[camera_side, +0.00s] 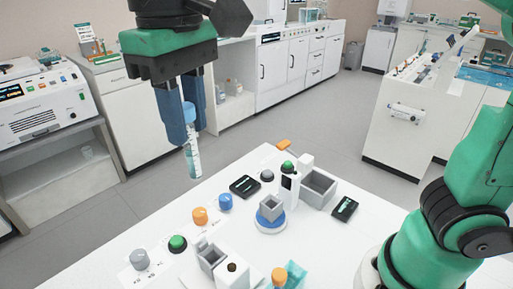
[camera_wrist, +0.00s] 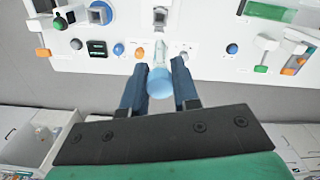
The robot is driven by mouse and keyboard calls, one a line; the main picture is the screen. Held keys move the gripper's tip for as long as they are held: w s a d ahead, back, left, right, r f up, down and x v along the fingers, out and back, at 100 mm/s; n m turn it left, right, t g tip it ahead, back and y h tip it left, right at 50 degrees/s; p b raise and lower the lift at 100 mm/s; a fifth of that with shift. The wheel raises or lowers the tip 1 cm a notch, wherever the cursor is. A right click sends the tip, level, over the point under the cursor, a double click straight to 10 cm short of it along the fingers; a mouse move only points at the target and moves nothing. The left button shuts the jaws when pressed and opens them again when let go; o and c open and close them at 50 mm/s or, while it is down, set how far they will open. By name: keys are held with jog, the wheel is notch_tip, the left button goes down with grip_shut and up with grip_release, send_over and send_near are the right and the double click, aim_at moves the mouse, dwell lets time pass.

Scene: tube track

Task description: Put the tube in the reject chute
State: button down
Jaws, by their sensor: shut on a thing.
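My gripper (camera_side: 190,128) is shut on a tube (camera_side: 194,162) with a blue cap, holding it nearly upright near the left edge of the white table. In the wrist view the tube's blue cap (camera_wrist: 160,83) shows between the fingers. I cannot tell for certain which piece is the reject chute. A large grey open box (camera_side: 318,188) stands at the table's far right. A smaller grey open box (camera_side: 271,207) stands on a round blue-and-white base, and another grey open box (camera_side: 211,258) is at the front.
On the white table (camera_side: 110,265) are blue (camera_side: 225,202), orange (camera_side: 200,216) and green (camera_side: 178,243) knobs. An orange-capped item (camera_side: 279,277) is at the front edge. Grey floor lies beyond the table.

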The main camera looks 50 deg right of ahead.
jog(key=shift+r, duration=0.25)
